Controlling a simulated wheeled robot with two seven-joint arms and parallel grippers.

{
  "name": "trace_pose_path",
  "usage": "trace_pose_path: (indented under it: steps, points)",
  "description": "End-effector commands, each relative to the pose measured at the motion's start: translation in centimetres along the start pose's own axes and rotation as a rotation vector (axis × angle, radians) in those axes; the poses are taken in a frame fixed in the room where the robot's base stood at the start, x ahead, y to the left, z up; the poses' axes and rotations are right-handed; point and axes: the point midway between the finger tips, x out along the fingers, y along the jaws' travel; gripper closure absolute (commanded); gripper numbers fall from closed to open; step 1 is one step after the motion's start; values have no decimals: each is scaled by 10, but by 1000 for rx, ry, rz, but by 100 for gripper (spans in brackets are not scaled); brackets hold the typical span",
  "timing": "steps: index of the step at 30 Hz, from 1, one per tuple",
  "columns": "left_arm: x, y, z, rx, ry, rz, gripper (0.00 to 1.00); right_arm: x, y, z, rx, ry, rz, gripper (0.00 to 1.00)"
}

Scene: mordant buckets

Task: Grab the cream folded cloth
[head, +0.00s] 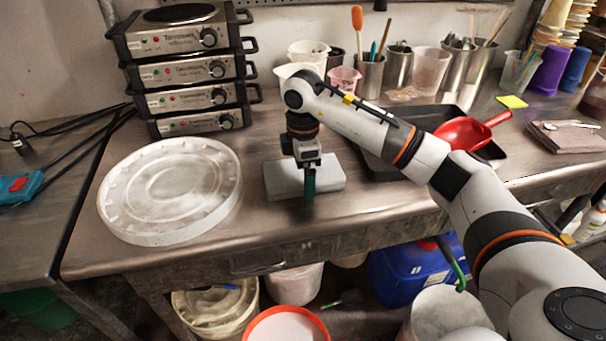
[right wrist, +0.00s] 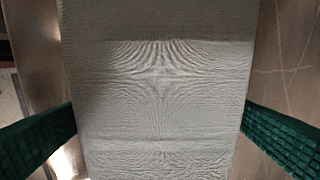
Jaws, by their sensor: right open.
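The folded cloth (head: 333,174) looks pale grey-cream and lies flat on the steel table, right of the round white lid. My right gripper (head: 309,184) points down over its middle. One green finger shows in front of the cloth's near edge; the other is hidden. In the right wrist view the cloth (right wrist: 160,95) fills the middle, its weave and folds visible. My left gripper is out of view.
The large white lid (head: 172,190) lies to the left. Stacked hotplates (head: 190,98) stand behind it. A black tray (head: 377,167) with a red scoop (head: 465,134) is just right of the cloth. Cups and tool pots line the back. Buckets (head: 295,284) stand below the table.

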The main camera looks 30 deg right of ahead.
Motion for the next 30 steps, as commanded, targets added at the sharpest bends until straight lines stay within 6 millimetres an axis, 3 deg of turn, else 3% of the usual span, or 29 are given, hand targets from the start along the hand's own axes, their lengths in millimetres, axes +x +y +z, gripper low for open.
trace_pose_path:
  steps: [3,9,10,19,30]
  points:
    - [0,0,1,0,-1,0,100,0,0,0,0,0,0,0]
    - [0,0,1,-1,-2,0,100,0,0,0,0,0,0,33]
    - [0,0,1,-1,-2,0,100,0,0,0,0,0,0,34]
    - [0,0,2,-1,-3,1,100,-8,-1,0,0,-1,-2,34]
    - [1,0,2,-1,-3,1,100,-78,-1,1,1,-1,-4,34]
